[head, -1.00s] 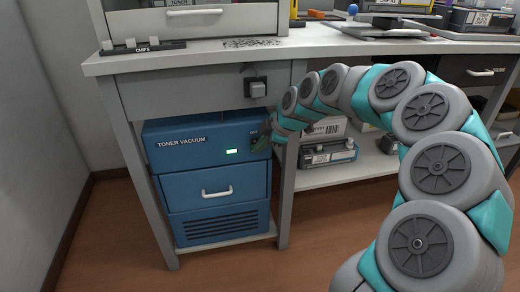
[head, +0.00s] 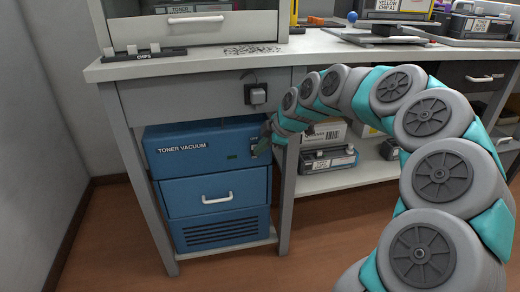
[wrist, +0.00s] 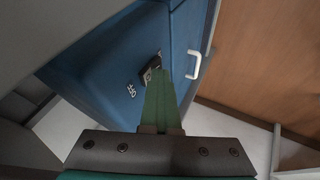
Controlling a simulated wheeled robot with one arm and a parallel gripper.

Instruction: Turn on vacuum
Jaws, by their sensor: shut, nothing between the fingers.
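The blue toner vacuum (head: 200,165) stands on the low shelf under the bench. Its small indicator (head: 231,156) is dark. My gripper (head: 266,138) is at the vacuum's upper right front corner, where the arm's end hides much of the switch area. In the wrist view, the green fingers (wrist: 158,75) are shut and empty. Their tips are at the black switch (wrist: 150,68), beside a white marking on the blue front. The fingers partly cover the switch, and I cannot tell whether they touch it or which way it is set.
A grey power box (head: 257,95) with a cord is on the bench front above the vacuum. The vacuum's drawer handle (head: 217,198) shows below; it is also in the wrist view (wrist: 195,65). A grey cartridge (head: 328,160) sits on the shelf to the right. The floor ahead is clear.

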